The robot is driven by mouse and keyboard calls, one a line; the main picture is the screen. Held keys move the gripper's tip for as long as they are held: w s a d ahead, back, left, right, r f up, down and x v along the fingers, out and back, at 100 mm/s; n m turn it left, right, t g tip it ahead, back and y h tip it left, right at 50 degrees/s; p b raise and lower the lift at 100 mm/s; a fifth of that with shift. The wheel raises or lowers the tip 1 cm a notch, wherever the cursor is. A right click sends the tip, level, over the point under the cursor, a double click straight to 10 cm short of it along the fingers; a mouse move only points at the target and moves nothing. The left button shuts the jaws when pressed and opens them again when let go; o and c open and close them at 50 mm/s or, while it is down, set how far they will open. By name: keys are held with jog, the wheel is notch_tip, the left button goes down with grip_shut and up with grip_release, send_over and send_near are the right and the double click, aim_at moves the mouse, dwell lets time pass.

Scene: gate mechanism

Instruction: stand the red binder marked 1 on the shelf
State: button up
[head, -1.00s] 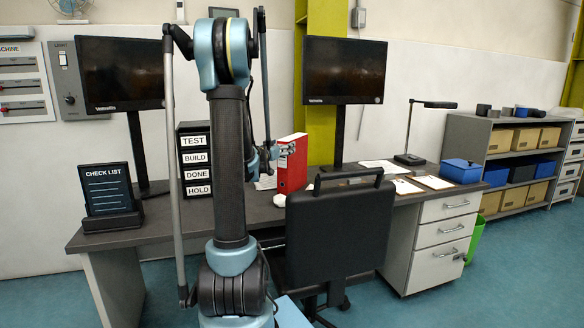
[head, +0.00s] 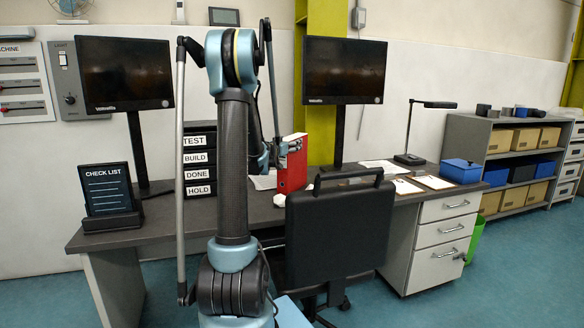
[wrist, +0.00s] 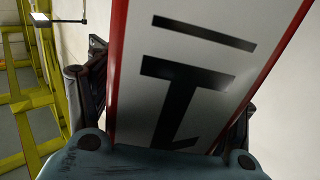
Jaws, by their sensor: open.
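The red binder (head: 292,172) stands upright on the desk, left of the chair back, partly covered by my arm and gripper. Its white label with a large black mark, read as a 1, fills much of the wrist view (wrist: 190,75). My gripper (head: 289,146) is at the binder's upper part. In the wrist view my open gripper (wrist: 165,95) has a dark finger on each side of the spine. I cannot tell whether the fingers touch it. A grey shelf unit (head: 477,136) stands at the far right, with tan and blue boxes on its boards.
A black chair (head: 338,235) stands in front of the desk (head: 150,237), right of my arm. Two monitors, a label stand (head: 198,141), a lamp (head: 409,130), papers and a blue box (head: 461,171) are on the desk. A green bin (head: 474,238) stands before the shelf unit.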

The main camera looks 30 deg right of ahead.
grip_shut()
jog(key=shift+r, duration=0.1)
